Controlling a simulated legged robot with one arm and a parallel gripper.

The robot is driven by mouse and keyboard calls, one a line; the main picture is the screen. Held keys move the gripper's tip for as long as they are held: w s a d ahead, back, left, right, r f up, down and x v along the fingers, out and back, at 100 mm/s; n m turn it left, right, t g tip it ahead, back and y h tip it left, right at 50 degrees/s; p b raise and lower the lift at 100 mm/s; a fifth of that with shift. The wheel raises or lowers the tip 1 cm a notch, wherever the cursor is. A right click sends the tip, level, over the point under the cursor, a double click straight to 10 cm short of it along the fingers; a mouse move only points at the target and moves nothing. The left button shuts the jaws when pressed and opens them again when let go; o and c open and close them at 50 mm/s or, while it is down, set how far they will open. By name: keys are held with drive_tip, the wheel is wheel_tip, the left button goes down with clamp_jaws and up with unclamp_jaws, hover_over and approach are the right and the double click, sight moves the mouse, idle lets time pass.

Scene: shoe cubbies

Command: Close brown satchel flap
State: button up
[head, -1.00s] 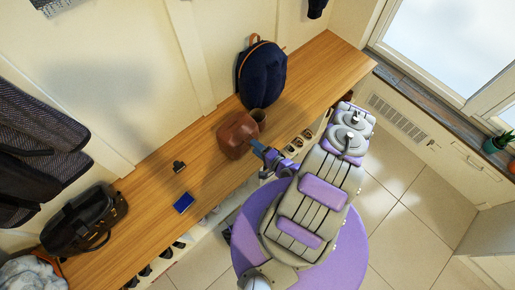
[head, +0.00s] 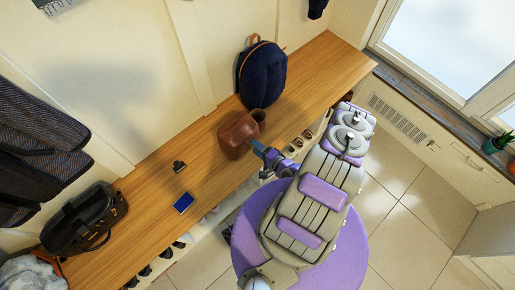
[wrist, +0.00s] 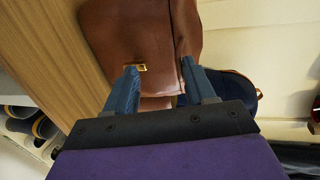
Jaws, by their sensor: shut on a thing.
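The brown satchel (head: 237,135) stands on the wooden bench top, toward its front edge. It fills the upper middle of the wrist view (wrist: 145,30), with a small gold buckle (wrist: 136,67) near its lower edge. My gripper (head: 257,147) reaches the satchel from the lower right. In the wrist view, its two blue fingers (wrist: 159,70) stand apart with the brown leather flap between them, and they are shut on it. How far the flap is lowered is not clear.
A blue item (head: 183,203), a small dark object (head: 179,166) and a black bag (head: 85,220) are farther left. Shoes sit in cubbies below the bench.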

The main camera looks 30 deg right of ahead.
drive_tip(key=shift+d+f, duration=0.15)
drive_tip(key=p+v, duration=0.3)
drive_tip(key=v, duration=1.4)
drive_tip(key=shift+s+p, duration=0.2)
drive_tip(key=shift+p, duration=0.15)
